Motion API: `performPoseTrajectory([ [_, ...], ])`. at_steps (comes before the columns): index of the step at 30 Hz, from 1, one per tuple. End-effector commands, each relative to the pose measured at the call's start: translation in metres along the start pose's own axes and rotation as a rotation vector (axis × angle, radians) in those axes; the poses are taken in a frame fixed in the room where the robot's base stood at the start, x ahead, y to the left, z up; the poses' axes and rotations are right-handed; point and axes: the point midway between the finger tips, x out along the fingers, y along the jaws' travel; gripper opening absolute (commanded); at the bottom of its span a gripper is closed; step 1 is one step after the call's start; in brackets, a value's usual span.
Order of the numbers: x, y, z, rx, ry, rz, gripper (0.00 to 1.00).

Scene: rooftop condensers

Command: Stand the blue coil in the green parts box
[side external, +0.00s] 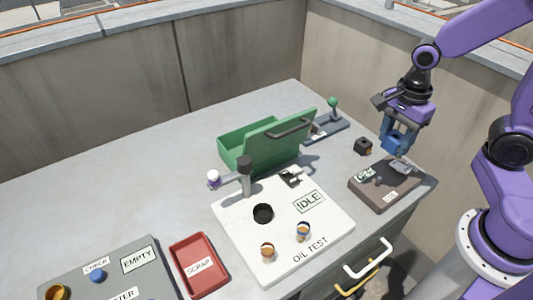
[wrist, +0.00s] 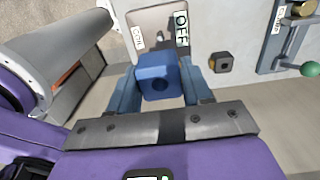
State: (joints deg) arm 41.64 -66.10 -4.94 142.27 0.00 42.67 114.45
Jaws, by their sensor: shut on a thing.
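The blue coil (wrist: 157,78), a block with a round dark hole, sits between the two blue fingers of my gripper (wrist: 160,88) in the wrist view. My gripper is shut on it. In the side view my gripper (side external: 398,140) holds the coil above the dark block marked OFF (side external: 368,190), near a silver fitting on its top. Whether the coil touches the fitting is hard to tell. The green parts box (side external: 232,157) stands at the middle back, left of my gripper. Its green lid (side external: 272,145), with a dark handle, is tilted up on its right side. The box floor is hidden.
A black block (side external: 363,146) and a lever with a green knob (side external: 333,103) stand between my gripper and the box. The white OIL TEST panel (side external: 245,225) with a post lies before the box. A red SCRAP tray (side external: 186,244) is front left.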

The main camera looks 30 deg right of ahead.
Motion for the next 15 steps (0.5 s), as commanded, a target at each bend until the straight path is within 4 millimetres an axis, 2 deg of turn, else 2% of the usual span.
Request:
performPoseTrajectory([
  [3,-0.027,-0.002,0.001,0.0,-0.005,-0.011,0.11],
  [13,-0.08,-0.001,0.001,0.0,-0.003,-0.007,0.11],
  [15,-0.084,-0.011,0.007,-0.002,0.0,-0.001,0.11],
])
